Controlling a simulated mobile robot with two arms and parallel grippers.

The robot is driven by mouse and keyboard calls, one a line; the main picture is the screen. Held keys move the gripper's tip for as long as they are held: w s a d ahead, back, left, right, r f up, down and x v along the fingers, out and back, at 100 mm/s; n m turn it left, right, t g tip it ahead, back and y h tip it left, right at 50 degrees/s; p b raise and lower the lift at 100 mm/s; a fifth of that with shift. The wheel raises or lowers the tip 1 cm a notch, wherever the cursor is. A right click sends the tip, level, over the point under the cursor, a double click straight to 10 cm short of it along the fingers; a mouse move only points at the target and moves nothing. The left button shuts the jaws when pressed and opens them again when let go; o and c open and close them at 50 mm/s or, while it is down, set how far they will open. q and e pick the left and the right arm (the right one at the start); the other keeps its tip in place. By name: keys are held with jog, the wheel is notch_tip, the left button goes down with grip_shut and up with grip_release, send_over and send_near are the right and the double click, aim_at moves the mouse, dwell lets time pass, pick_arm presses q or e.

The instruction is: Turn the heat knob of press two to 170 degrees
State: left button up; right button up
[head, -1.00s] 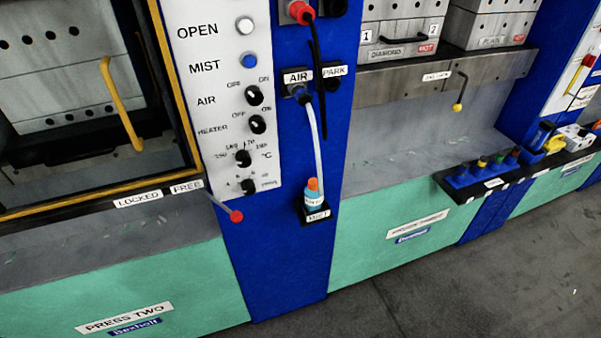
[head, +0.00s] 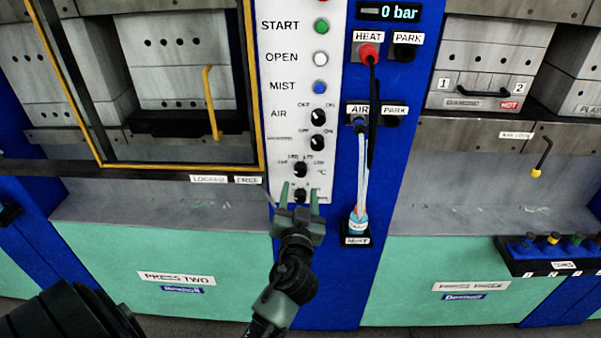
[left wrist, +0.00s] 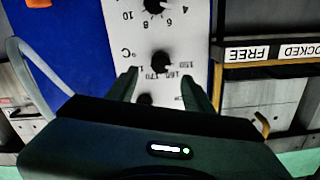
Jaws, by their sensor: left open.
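Press two's white control panel (head: 281,120) is in front of me. Its heat knob (head: 300,169), black with a °C scale, is low on the panel. In the left wrist view the panel is upside down and the heat knob (left wrist: 161,62) shows by the marks 150, 160 and 170. I cannot tell its exact setting. My left gripper (head: 300,189) is open and empty, its fingertips just below the heat knob in the head view. In the left wrist view the fingertips (left wrist: 160,76) lie to either side, close to the knob. My right gripper is not in view.
The lowest knob (head: 300,195) sits between my fingers in the head view. The air knob (head: 318,117) and heater knob (head: 317,143) are above. The yellow-framed door (head: 258,120) is left.

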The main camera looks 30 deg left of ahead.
aim_at(301, 173)
pick_arm(q)
jog(key=p+x, duration=0.2)
jog(key=x, duration=0.4)
jog(key=shift+w+a+r, duration=0.1)
jog(key=shift+r, duration=0.05)
jog(key=shift+w+a+p, duration=0.3)
jog(key=shift+w, duration=0.25)
jog(key=shift+c, duration=1.2)
grip_shut()
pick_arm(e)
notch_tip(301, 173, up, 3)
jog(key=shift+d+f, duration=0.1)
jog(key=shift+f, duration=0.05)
